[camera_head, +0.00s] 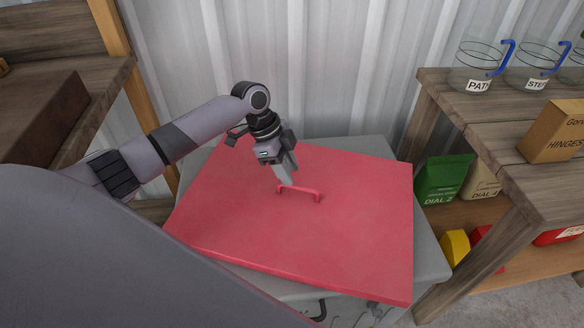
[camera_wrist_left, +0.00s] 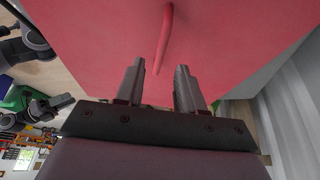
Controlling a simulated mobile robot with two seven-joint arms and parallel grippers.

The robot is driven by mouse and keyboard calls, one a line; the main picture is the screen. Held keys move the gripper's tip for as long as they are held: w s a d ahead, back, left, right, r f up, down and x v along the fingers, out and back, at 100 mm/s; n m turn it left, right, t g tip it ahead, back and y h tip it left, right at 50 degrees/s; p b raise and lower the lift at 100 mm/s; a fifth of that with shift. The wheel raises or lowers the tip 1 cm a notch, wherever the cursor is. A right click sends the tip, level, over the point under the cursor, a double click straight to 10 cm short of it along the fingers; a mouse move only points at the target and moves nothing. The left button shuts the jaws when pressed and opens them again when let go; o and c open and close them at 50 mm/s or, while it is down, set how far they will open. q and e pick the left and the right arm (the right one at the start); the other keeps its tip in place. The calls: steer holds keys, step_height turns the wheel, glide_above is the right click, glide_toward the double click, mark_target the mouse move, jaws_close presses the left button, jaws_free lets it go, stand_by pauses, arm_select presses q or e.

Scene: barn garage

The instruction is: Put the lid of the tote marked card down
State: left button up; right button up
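The red square lid (camera_head: 345,235) lies over a grey box-like body (camera_head: 395,147) in the head view, turned a little relative to it. I cannot tell whether it rests flat on it. No "card" marking is readable. A thin red handle (camera_head: 308,191) stands on the lid's top; it also shows in the left wrist view (camera_wrist_left: 165,38). My left gripper (camera_head: 288,178) is at the handle's left end. In the left wrist view its two fingers (camera_wrist_left: 160,75) are apart, with the handle's end between their tips. Contact is not clear. A dark gripper, seemingly my right (camera_wrist_left: 58,104), shows small at the left there.
A wooden shelf (camera_head: 465,115) on the right holds glass jars (camera_head: 478,70), a hinges box (camera_head: 556,132) and, lower, a green bag (camera_head: 443,180). A wooden bench (camera_head: 60,75) stands at the left. A corrugated wall (camera_head: 290,60) closes the back.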

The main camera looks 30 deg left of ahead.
arm_select(q)
steer(key=p+v, duration=0.6)
steer(key=v, duration=0.1)
steer(key=shift+r, duration=0.2)
steer(key=shift+a, duration=0.1)
stand_by(0.3)
